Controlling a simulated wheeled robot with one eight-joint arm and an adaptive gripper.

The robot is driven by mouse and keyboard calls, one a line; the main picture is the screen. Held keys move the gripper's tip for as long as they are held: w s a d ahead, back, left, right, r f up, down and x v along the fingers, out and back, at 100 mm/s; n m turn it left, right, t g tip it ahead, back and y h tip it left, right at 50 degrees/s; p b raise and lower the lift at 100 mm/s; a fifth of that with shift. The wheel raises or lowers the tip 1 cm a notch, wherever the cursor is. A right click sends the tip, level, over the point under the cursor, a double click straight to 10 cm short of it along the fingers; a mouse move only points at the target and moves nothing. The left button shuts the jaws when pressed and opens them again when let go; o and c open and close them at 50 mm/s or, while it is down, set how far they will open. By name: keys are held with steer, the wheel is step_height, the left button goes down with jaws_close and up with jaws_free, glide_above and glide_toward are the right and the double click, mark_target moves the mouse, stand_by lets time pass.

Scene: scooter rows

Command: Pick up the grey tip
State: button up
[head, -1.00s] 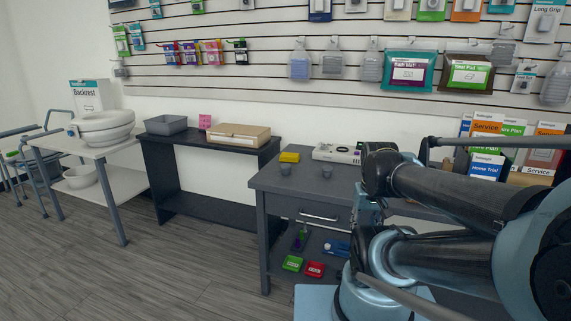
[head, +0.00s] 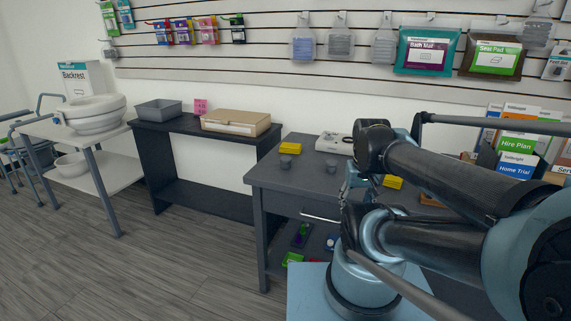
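Two small grey cup-like tips stand on the dark grey table (head: 310,183). The left grey tip (head: 286,162) is in front of a yellow block. The right grey tip (head: 331,166) is in front of a white box. I cannot tell which one the task means. My folded arm fills the right of the head view. The end of my arm, with what looks like my gripper (head: 346,188), is right of the tips and apart from them. It is small and partly covered by the arm, so its finger opening is unclear.
A yellow block (head: 290,148) and white box (head: 335,143) are at the table's back. Another yellow item (head: 393,182) shows behind my arm. A drawer and lower shelf with small items are below. A black table (head: 185,126) stands left; open floor (head: 170,270) lies in front.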

steer(key=w+a+r+n, duration=0.3)
steer(key=w+r+n, duration=0.1)
steer(key=w+r, duration=0.3)
step_height(320, 180, up, 9)
steer(key=n+g, duration=0.2)
steer(key=n, duration=1.1)
glide_above(286, 158)
steer(key=f, duration=1.1)
steer(key=shift+s+d+f, duration=0.15)
steer(key=shift+d+f, duration=0.1)
steer(key=shift+a+f, duration=0.2)
steer(key=shift+f, duration=1.1)
steer(key=shift+a+f, duration=0.15)
steer(key=shift+f, duration=1.15)
steer(key=c, duration=1.1)
